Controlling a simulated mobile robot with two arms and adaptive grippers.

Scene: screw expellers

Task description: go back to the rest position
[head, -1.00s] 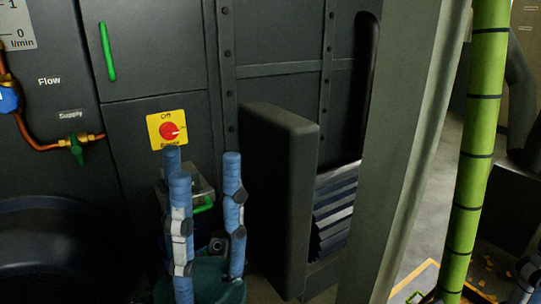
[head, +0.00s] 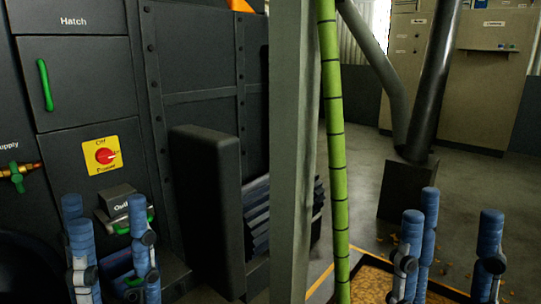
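My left gripper (head: 97,215) has blue fingers with grey joints. It stands upright at the lower left with its fingers spread, in front of the dark machine and below the yellow switch plate. My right gripper (head: 447,210) is at the lower right, also upright, with its blue fingers spread apart. I see nothing held between the fingers of either gripper. The lower parts of both grippers are cut off by the bottom edge.
A grey post (head: 291,140) and a green segmented pipe (head: 334,140) stand mid-view. A tray of brown material (head: 372,282) lies low. Open floor (head: 465,185) extends at the right.

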